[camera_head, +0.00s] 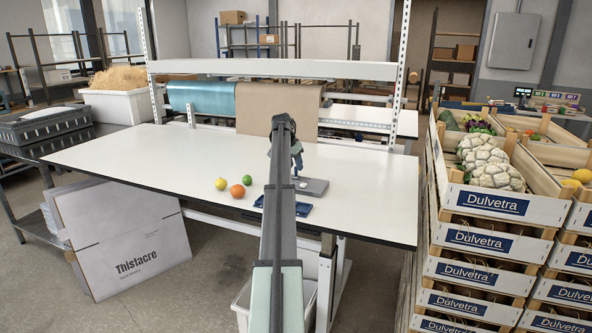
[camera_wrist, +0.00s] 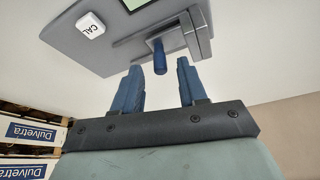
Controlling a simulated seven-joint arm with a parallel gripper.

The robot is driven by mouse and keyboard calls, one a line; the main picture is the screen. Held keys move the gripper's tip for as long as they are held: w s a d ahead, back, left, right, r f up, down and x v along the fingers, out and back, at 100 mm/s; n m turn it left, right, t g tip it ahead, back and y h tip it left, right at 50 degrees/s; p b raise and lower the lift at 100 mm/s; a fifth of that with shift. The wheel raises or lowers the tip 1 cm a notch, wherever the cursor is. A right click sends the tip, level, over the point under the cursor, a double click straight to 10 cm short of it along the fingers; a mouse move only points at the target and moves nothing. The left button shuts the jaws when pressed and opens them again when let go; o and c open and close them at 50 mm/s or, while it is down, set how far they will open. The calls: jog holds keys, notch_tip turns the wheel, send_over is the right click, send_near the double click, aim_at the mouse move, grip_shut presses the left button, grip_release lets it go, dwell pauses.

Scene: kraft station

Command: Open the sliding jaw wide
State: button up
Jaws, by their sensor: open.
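A grey measuring device (camera_wrist: 85,42) with a white CAL button (camera_wrist: 91,26) and the corner of a green screen (camera_wrist: 133,3) fills the top of the wrist view. Its sliding jaw (camera_wrist: 200,32) carries a short blue peg (camera_wrist: 159,58). My gripper (camera_wrist: 160,78) is open and empty, its two blue fingers apart. The peg appears between the fingertips in the picture; I cannot tell whether it is level with them. In the head view the device (camera_head: 314,187) lies flat on the white table, partly hidden by my arm.
A blue tray (camera_head: 303,209) lies near the table's front edge, partly behind my arm. A yellow fruit (camera_head: 219,184), a green one (camera_head: 247,180) and an orange one (camera_head: 237,191) lie left of my arm. The white table (camera_head: 130,155) is clear further left. Stacked crates (camera_head: 484,203) stand at the right.

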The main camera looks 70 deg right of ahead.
jog(key=shift+x, duration=1.45)
grip_shut()
